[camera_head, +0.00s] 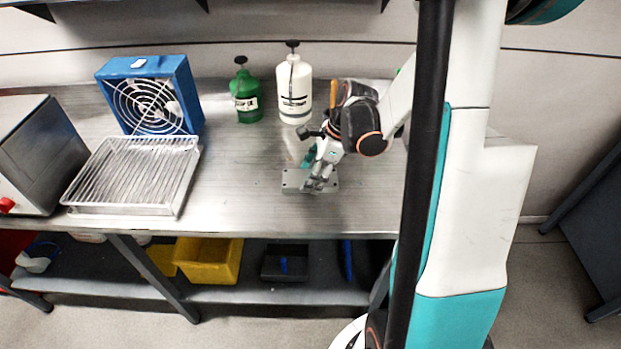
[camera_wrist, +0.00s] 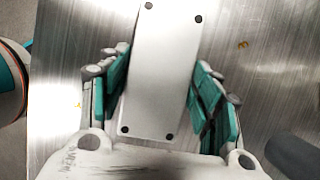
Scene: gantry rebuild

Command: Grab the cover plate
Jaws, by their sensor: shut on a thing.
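The cover plate (camera_head: 292,181) is a flat, light grey rectangular plate with dark holes at its corners. In the head view it is at the front middle of the metal workbench (camera_head: 250,205), low at the bench surface; I cannot tell whether it touches it. In the wrist view the plate (camera_wrist: 162,75) runs lengthwise between the teal finger pads. My gripper (camera_head: 318,180) points down at the plate and partly covers it in the head view. In the wrist view my gripper (camera_wrist: 161,62) is shut on the plate's two long sides.
A white bottle (camera_head: 294,90) and a green bottle (camera_head: 246,97) stand behind the plate. A blue fan (camera_head: 152,96), a wire rack tray (camera_head: 135,172) and a grey box (camera_head: 35,150) are on the left. Yellow bins (camera_head: 209,262) are on the lower shelf.

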